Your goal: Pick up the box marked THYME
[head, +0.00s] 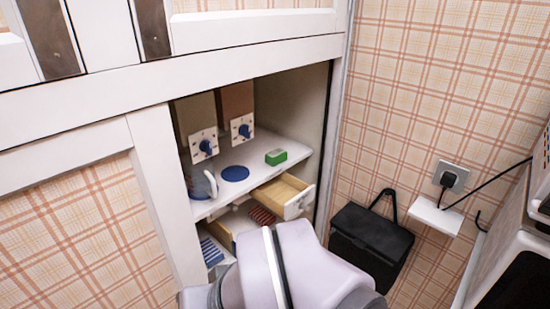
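No box with a readable THYME marking shows in the head view. A small green box (276,157) lies on the white shelf (246,153) inside the open cabinet; any lettering on it is too small to read. Two tall brownish containers (196,115) (237,104), each with a white front plate and a blue knob, stand at the back left of that shelf. My pale arm rises from the bottom middle, in front of the lower cabinet. My gripper is not visible.
A small wooden drawer (280,191) is open below the green box. A blue disc (235,173) and a whitish jug-like item (203,185) are on the shelf. Striped items lie lower down. A black bag-like bin (370,240) is against the right wall.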

